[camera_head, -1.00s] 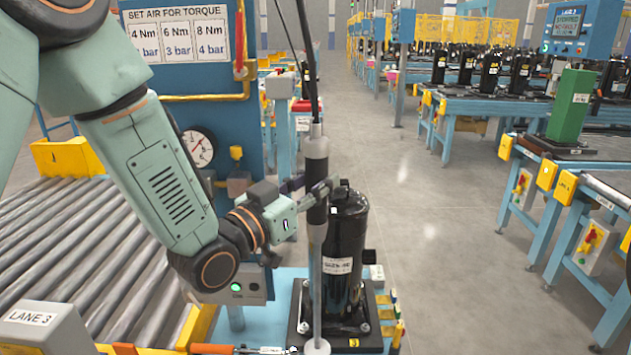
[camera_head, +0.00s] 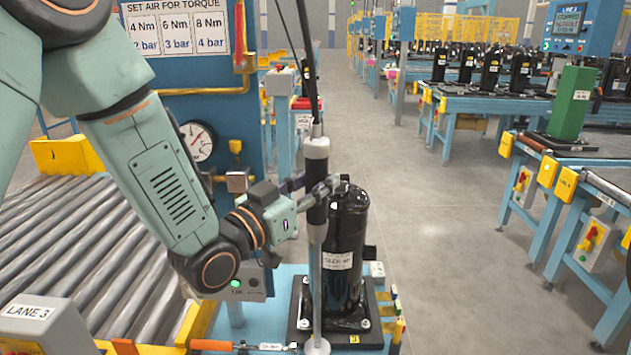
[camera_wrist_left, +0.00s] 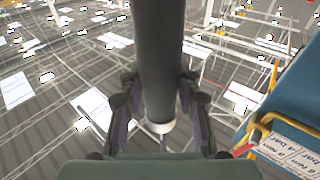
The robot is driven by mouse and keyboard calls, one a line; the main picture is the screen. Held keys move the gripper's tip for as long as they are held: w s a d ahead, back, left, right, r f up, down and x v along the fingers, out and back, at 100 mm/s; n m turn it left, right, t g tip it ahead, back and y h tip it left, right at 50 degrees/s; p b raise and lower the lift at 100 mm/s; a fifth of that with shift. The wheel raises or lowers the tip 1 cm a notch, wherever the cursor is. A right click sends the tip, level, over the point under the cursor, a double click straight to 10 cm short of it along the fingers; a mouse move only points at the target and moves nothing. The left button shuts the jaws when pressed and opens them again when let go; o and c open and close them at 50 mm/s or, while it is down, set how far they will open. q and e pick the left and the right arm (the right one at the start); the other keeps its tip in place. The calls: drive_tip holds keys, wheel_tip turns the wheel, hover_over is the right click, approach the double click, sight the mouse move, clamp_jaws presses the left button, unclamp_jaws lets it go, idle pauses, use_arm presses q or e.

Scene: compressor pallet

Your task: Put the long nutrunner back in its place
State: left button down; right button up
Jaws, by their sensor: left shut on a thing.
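The long nutrunner (camera_head: 317,240) stands upright, a tall grey shaft with a dark grip and a light round foot near the bottom of the head view. My left gripper (camera_head: 318,188) is shut around its dark grip. In the left wrist view the dark body of the nutrunner (camera_wrist_left: 160,50) runs up between the fingers of my left gripper (camera_wrist_left: 159,95). A black compressor (camera_head: 345,240) stands just behind and right of the shaft on a pallet. I cannot tell whether the foot touches anything. My right gripper is not in view.
A blue panel with a torque sign (camera_head: 178,32) and a pressure gauge (camera_head: 197,142) stands behind my left arm. A roller conveyor (camera_head: 70,240) lies at left. An orange-handled tool (camera_head: 212,345) lies at the front edge. Open floor (camera_head: 430,230) extends right of the compressor.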

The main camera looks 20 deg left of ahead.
use_arm(q)
drive_tip(key=shift+f+b, duration=0.35)
drive_tip(key=shift+b, duration=0.05)
drive_tip(key=c, duration=1.3)
unclamp_jaws()
drive_tip(key=o, duration=0.5)
drive_tip(key=shift+s, duration=0.1)
drive_tip(key=shift+c, duration=0.2)
drive_tip(key=shift+f, duration=0.25)
drive_tip(key=shift+v, duration=3.7)
drive_tip(key=shift+r, duration=0.15)
